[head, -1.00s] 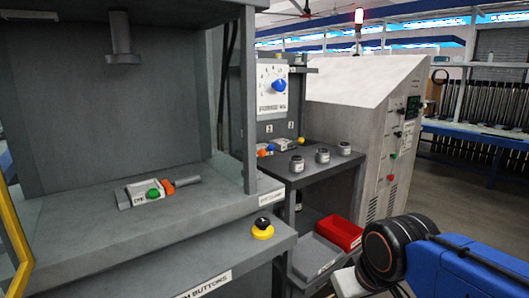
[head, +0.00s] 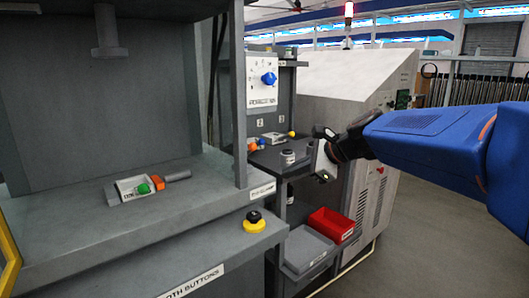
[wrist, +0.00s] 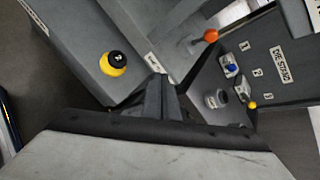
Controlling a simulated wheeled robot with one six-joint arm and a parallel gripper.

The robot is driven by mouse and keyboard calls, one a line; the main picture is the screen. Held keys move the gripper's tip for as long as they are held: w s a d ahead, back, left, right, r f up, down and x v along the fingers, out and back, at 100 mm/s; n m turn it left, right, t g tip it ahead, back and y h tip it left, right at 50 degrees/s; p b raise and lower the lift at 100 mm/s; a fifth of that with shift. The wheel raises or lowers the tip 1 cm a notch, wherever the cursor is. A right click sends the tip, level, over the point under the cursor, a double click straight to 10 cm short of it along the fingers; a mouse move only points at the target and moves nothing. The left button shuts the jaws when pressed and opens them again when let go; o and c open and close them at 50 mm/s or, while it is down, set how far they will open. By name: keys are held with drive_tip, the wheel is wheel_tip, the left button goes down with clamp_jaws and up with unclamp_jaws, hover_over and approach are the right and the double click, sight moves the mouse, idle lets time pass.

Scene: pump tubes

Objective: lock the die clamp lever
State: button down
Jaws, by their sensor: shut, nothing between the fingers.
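The die (head: 128,188) with a green knob (head: 143,188) sits on the press bed in the head view. An orange part (head: 158,183) with a grey cylinder beside it adjoins the die and looks like the clamp lever; whether it is locked cannot be told. My gripper (head: 322,174) is right of the press, in front of the grey cabinet, well apart from the die. In the wrist view its dark fingers (wrist: 158,84) are shut and empty. An orange ball (wrist: 211,35) shows there near the press edge; I cannot tell what it belongs to.
A yellow button with a black top (head: 254,221) is on the press front, also in the wrist view (wrist: 113,64). The die stand (wrist: 285,55) carries small dies and a grey cylinder. A red bin (head: 331,225) and a grey tray (head: 306,250) are below. Floor at right is clear.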

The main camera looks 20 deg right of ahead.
drive_tip(key=w+d+r+m+t, duration=0.1)
drive_tip(key=w+d+r+m, duration=0.2)
drive_tip(key=w+m, duration=0.1)
drive_tip(key=shift+w+r, duration=0.3)
drive_tip(key=shift+w, duration=0.1)
drive_tip(key=w+a+f, duration=0.1)
drive_tip(key=w+a, duration=0.1)
drive_tip(key=w, duration=0.1)
drive_tip(key=w+a+f, duration=0.1)
drive_tip(key=w+a, duration=0.1)
drive_tip(key=w+a+f, duration=0.1)
drive_tip(key=w, duration=0.2)
drive_tip(key=shift+w+a, duration=0.3)
drive_tip(key=shift+a, duration=0.1)
drive_tip(key=shift+w+a+r, duration=0.3)
drive_tip(key=shift+a+r, duration=0.15)
drive_tip(key=shift+r, duration=0.1)
drive_tip(key=shift+r, duration=0.1)
